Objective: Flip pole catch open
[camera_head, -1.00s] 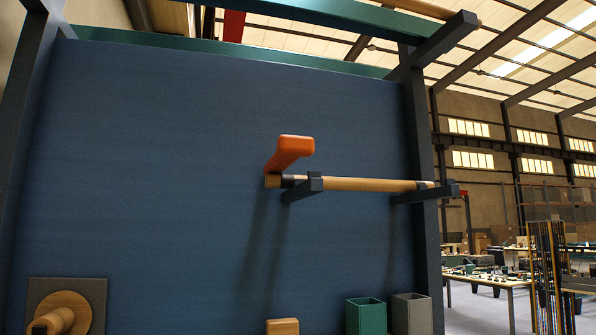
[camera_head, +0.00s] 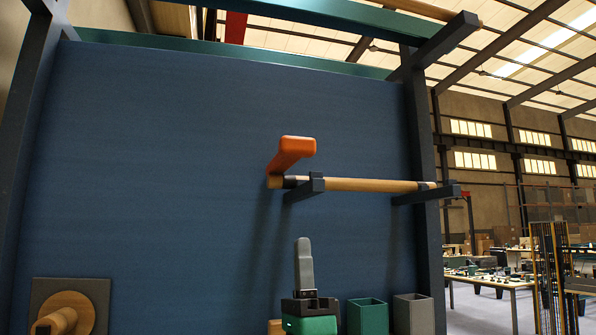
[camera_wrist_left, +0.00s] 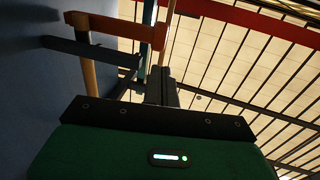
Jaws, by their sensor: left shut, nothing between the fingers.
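The orange catch (camera_head: 291,153) sticks out from the blue panel at the left end of a wooden pole (camera_head: 365,185). It rises above the pole end. The pole lies level across two dark brackets. My left gripper (camera_head: 303,242) is below the catch and pole, pointing up, with its fingers shut and empty. It is apart from the catch. In the left wrist view the shut fingers (camera_wrist_left: 161,80) point towards the catch (camera_wrist_left: 120,28), with the pole (camera_wrist_left: 88,72) at the left. My right gripper is not seen.
The blue panel (camera_head: 150,170) stands behind, framed by dark posts. A dark bracket (camera_head: 305,187) juts out under the pole near the catch. A green box (camera_head: 367,316) and a grey box (camera_head: 413,313) sit right of my gripper. A round wooden knob (camera_head: 66,314) is at lower left.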

